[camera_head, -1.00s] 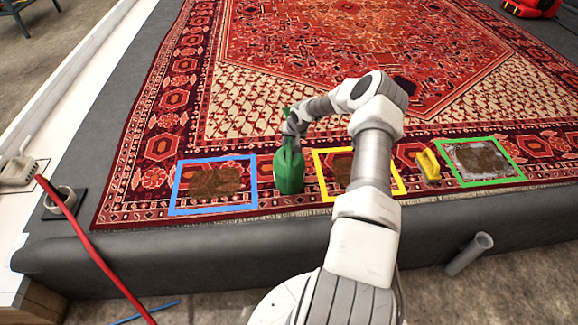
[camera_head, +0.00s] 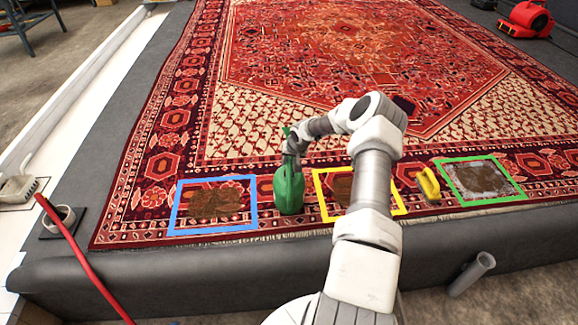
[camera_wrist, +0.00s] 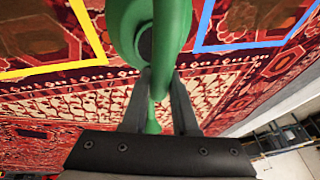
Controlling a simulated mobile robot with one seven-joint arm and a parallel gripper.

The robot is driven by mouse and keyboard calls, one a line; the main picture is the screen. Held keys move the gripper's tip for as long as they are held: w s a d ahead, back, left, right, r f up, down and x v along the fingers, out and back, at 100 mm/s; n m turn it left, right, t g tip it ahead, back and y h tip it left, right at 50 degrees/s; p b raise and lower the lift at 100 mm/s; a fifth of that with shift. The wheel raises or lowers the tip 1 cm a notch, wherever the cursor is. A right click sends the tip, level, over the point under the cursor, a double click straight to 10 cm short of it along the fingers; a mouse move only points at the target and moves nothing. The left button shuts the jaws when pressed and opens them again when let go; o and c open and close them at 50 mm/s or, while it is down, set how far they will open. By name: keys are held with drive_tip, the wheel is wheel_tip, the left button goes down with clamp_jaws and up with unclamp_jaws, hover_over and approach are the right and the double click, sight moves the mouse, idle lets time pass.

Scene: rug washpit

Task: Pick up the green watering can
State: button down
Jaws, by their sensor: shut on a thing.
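The green watering can (camera_head: 289,189) is upright on the patterned rug, between the blue frame and the yellow frame. In the wrist view the can (camera_wrist: 122,25) fills the upper middle, with its handle running down between my fingers. My gripper (camera_head: 292,150) is at the top of the can, partly hidden by my own arm. In the wrist view my gripper (camera_wrist: 160,82) is shut on the green handle, one finger on each side. I cannot tell whether the can's base touches the rug.
A blue frame (camera_head: 173,205) and a yellow frame (camera_head: 320,195) lie around brown stains on either side. A yellow brush-like object (camera_head: 428,184) and a green frame (camera_head: 452,186) are at the right. A red hose (camera_head: 82,260) crosses the left. The rug behind is clear.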

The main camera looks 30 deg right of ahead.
wheel_tip(320, 180, up, 4)
drive_tip(key=shift+w+r+p, duration=0.1)
drive_tip(key=shift+w+p, duration=0.05)
drive_tip(key=shift+p, duration=0.5)
drive_tip(key=s+d+r+p, duration=0.3)
drive_tip(key=s+d+r, duration=0.3)
drive_tip(key=d, duration=0.3)
drive_tip(key=shift+s+d+r, duration=0.15)
drive_tip(key=shift+s+r, duration=0.1)
drive_tip(key=shift+s, duration=0.4)
drive_tip(key=c, duration=1.2)
unclamp_jaws()
clamp_jaws()
